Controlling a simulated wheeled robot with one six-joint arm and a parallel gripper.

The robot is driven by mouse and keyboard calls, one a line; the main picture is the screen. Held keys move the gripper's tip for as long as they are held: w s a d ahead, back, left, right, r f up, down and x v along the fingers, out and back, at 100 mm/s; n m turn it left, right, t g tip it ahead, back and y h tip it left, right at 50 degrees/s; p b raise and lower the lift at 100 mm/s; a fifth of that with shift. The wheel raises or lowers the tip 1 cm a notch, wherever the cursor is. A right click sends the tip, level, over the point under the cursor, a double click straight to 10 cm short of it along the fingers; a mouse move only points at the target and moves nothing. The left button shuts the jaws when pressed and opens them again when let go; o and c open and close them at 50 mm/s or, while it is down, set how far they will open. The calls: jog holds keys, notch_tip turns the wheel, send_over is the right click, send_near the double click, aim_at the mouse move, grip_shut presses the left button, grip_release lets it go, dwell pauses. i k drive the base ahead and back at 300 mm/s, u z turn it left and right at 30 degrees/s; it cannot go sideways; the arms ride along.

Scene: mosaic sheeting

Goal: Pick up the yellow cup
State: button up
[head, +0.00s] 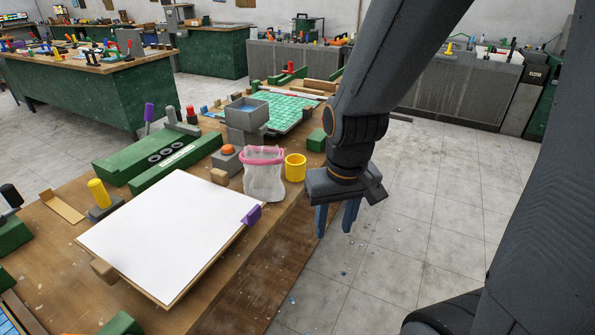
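The yellow cup (295,168) stands upright near the right edge of the wooden workbench (232,268). Its rim is open at the top and nothing covers it. My gripper (337,220) hangs to the right of the cup, past the bench edge. Its two blue fingers point down and are apart, with nothing seen between them. The gripper does not appear to touch the cup.
A grey box with an orange button (228,157) and a green block (316,140) are close by. A white board (170,232) lies in front. Open floor (440,220) is on the right.

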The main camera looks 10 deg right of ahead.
aim_at(296, 168)
jog(key=k, duration=0.55)
jog(key=z, duration=0.6)
jog(key=i, duration=0.95)
jog(key=u, duration=0.5)
jog(key=i, duration=0.45)
jog(key=u, duration=0.5)
